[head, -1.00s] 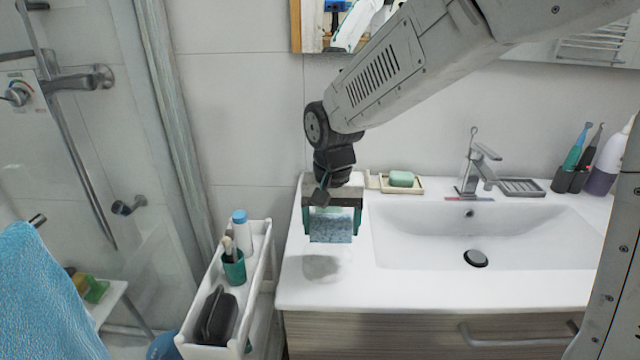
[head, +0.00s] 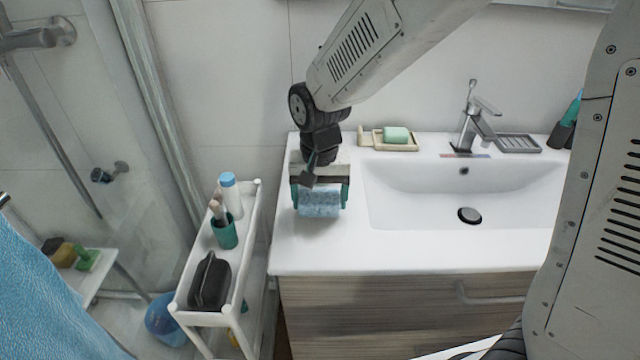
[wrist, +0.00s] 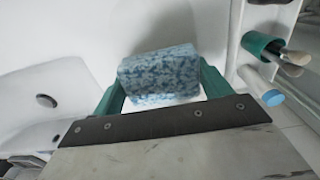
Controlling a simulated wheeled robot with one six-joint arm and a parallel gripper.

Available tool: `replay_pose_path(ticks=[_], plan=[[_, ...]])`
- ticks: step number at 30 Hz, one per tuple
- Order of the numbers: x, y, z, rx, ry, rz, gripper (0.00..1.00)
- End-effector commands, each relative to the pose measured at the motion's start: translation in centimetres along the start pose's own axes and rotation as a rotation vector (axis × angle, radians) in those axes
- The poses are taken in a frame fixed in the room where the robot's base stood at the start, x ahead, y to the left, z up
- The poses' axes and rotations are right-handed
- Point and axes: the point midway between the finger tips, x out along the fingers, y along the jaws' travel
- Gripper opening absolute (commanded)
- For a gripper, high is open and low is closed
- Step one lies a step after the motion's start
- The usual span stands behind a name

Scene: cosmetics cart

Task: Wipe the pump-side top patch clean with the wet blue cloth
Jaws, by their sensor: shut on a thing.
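My gripper (head: 321,192) is shut on the blue cloth (head: 320,206), a thick speckled blue-and-white block between its teal fingers. In the wrist view the cloth (wrist: 158,72) sits squarely between the fingertips. The cloth is over the left part of the white countertop (head: 310,255), left of the sink, very low; I cannot tell if it touches. A faint grey shade lies just under it. No distinct dirty patch shows now; the cloth and gripper hide part of the counter. I cannot make out a pump.
A narrow white cart (head: 254,215) stands left of the counter with a teal cup of brushes (head: 224,235), a blue-capped bottle (head: 231,197) and a dark bag (head: 210,283). Soap in a dish (head: 396,136) and the faucet (head: 472,125) are behind the sink (head: 400,210).

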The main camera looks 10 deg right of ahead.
Motion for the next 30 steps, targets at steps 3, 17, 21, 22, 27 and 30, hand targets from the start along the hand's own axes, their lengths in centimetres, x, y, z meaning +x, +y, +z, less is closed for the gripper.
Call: replay_pose_path(ticks=[3,17,21,22,27,30], plan=[[0.0,0.0,1.5,-0.001,0.000,0.000,0.59],[0.0,0.0,6.2,-0.001,-0.001,0.001,0.59],[0.0,0.0,6.8,0.000,-0.001,0.000,0.59],[0.0,0.0,6.8,0.000,0.000,0.000,0.59],[0.0,0.0,6.9,0.001,0.000,0.000,0.59],[0.0,0.0,6.9,0.001,0.000,0.000,0.59]])
